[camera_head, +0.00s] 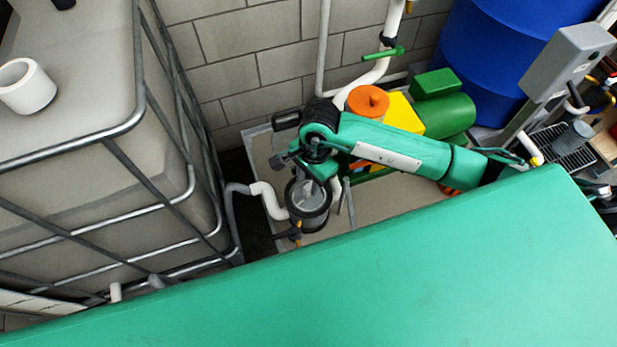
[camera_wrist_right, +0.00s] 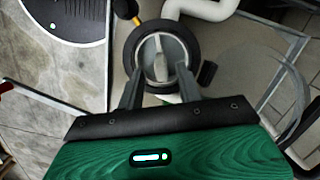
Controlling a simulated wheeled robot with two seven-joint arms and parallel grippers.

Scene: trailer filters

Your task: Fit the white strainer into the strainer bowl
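The strainer bowl (camera_head: 297,218) is a dark round housing with a thick black rim, fixed between white pipes. It also shows in the right wrist view (camera_wrist_right: 188,39). A pale grey-white round piece, apparently the white strainer (camera_head: 312,198), shows inside the rim; it also shows in the right wrist view (camera_wrist_right: 160,66) with a light bar across it. I cannot tell how deep it sits. My right gripper (camera_head: 314,182) is directly above the bowl, pointing down. Its two grey fingers (camera_wrist_right: 160,72) are apart, one on each side of the bar. My left gripper is not in view.
A caged tank (camera_head: 90,170) stands close on the left. White pipes (camera_head: 268,200) adjoin the bowl. An orange-capped item (camera_head: 367,101), a green pump-like unit (camera_head: 447,115) and a blue barrel (camera_head: 490,55) stand behind my right arm. A block wall (camera_head: 235,85) closes the back.

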